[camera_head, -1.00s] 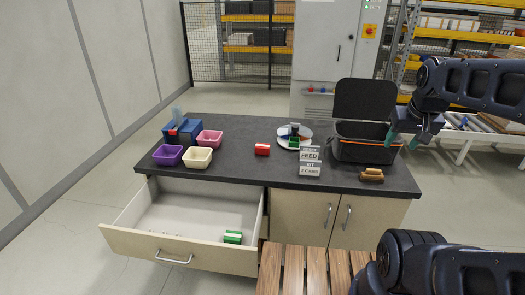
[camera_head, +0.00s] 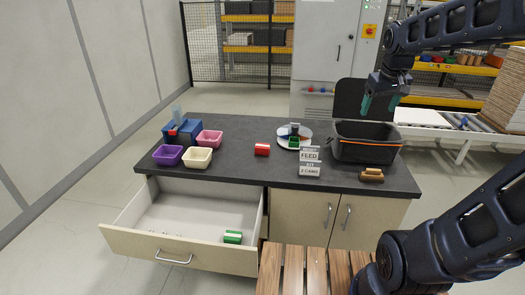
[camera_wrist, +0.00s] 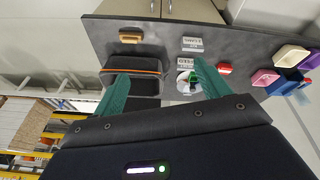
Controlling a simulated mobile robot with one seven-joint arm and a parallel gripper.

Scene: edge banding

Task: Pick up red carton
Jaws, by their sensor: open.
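The red carton (camera_head: 262,149) lies on the dark worktop near its middle, left of the round white tray. It also shows in the wrist view (camera_wrist: 225,69), just right of the right finger. My gripper (camera_head: 380,106) is open and empty, high above the black box at the right end of the worktop. In the wrist view its two green fingers (camera_wrist: 158,95) are spread wide with nothing between them. The gripper is well to the right of the carton and above it.
Small bins, such as the purple one (camera_head: 168,155), stand at the left. A white round tray (camera_head: 294,136) and signs (camera_head: 310,160) are right of the carton. The open-lidded black box (camera_head: 365,150) and a brush (camera_head: 371,175) are further right. An open drawer (camera_head: 185,220) holds a green carton (camera_head: 233,237).

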